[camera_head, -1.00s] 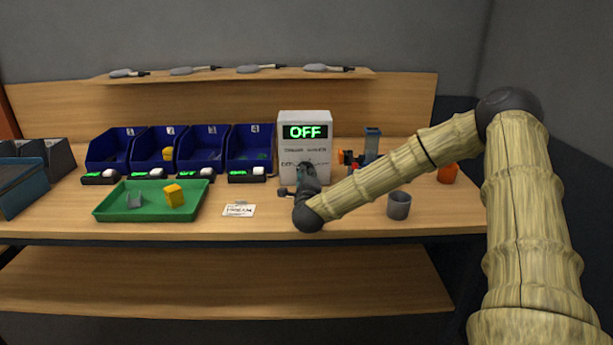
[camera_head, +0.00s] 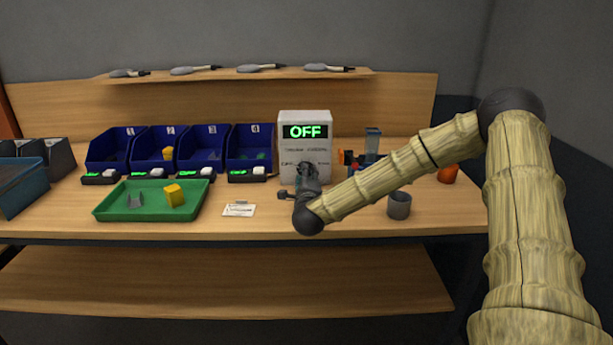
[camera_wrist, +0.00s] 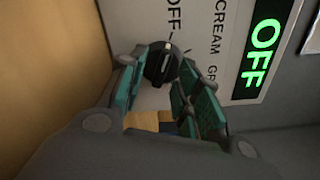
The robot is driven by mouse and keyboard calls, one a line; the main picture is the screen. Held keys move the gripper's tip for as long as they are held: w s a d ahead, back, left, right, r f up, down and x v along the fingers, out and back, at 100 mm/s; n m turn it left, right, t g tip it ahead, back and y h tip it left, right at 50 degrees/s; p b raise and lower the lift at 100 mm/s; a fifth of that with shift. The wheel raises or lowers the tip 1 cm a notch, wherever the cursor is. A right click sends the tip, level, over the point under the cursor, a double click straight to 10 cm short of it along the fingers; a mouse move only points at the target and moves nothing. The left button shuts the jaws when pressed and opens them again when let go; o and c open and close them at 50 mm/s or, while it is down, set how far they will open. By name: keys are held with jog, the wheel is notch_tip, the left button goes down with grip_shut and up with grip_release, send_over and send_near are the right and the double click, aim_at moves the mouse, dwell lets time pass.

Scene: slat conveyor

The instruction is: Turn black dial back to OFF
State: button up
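The white control box (camera_head: 305,151) stands on the bench, and its green display (camera_head: 305,132) reads OFF. The display also shows in the wrist view (camera_wrist: 262,45). The black dial (camera_wrist: 160,63) is on the box's front face, below a printed OFF mark; a light pointer line on it points toward that mark. My gripper (camera_wrist: 153,85) is in front of the dial with its teal-padded fingers apart, one on each side. Whether the fingertips touch the dial I cannot tell. In the head view my gripper (camera_head: 307,180) hides the dial.
A grey cup (camera_head: 398,205) and an orange object (camera_head: 448,173) stand to the right. A green tray (camera_head: 110,207) with a yellow block (camera_head: 174,195) lies left, by a white card (camera_head: 239,210). Blue bins (camera_head: 250,150) stand behind. The bench front is clear.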

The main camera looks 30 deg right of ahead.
jog(key=v, duration=1.1)
